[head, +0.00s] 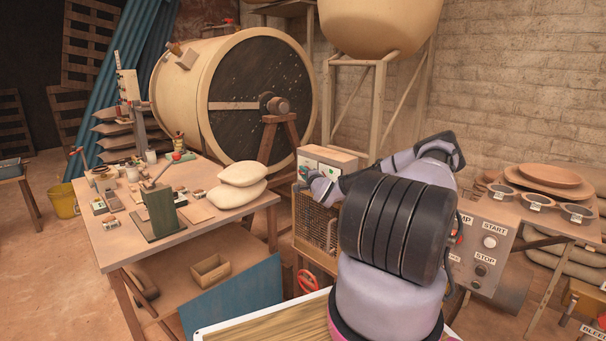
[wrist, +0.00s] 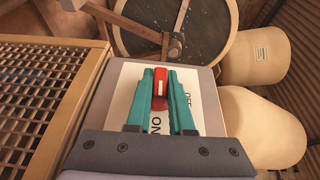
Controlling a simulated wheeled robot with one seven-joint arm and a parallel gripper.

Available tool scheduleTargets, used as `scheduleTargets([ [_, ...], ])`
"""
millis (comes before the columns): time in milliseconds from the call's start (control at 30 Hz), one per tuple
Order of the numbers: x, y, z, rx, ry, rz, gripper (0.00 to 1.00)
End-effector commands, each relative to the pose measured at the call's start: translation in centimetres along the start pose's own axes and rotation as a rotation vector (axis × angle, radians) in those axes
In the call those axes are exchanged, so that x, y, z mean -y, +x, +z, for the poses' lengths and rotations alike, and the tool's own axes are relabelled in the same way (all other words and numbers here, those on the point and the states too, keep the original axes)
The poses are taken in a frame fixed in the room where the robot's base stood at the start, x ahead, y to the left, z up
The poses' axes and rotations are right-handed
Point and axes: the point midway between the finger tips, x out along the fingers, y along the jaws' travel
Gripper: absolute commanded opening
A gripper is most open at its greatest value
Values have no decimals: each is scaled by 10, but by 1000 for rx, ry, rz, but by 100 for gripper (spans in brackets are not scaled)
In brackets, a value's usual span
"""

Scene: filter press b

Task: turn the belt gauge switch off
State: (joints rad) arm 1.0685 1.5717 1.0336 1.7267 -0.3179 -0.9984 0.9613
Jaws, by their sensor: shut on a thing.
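The switch is a red knob (wrist: 161,84) with a white stripe on a white plate (wrist: 127,88) in the wrist view. The plate's black lettering shows ON below the knob and OFF to its right, partly covered by my fingers. The stripe runs roughly up and down the picture. My gripper (wrist: 161,82) has its teal fingers on either side of the knob, shut on it. In the head view my gripper (head: 318,187) is at the top of a mesh-sided cabinet (head: 312,222), and my arm hides the switch.
A panel (head: 482,245) with START and STOP buttons stands right of my arm. A cluttered table (head: 125,245) with white sacks (head: 240,185) stands to the left. A large drum (head: 205,85) is behind. In the wrist view, a yellow mesh (wrist: 45,95) lies close on the left.

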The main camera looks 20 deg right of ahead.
Motion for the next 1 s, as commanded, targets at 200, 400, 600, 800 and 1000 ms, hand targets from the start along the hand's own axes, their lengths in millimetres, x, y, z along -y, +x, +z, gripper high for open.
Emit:
scheduleTargets([
  [200,2,0,1,3,-45,97,0],
  [400,4,1,1,2,-112,249,0],
  [600,5,2,2,2,-186,423,0],
  [800,4,2,2,1,-248,577,0],
  [1000,4,2,3,1,-295,694,0],
])
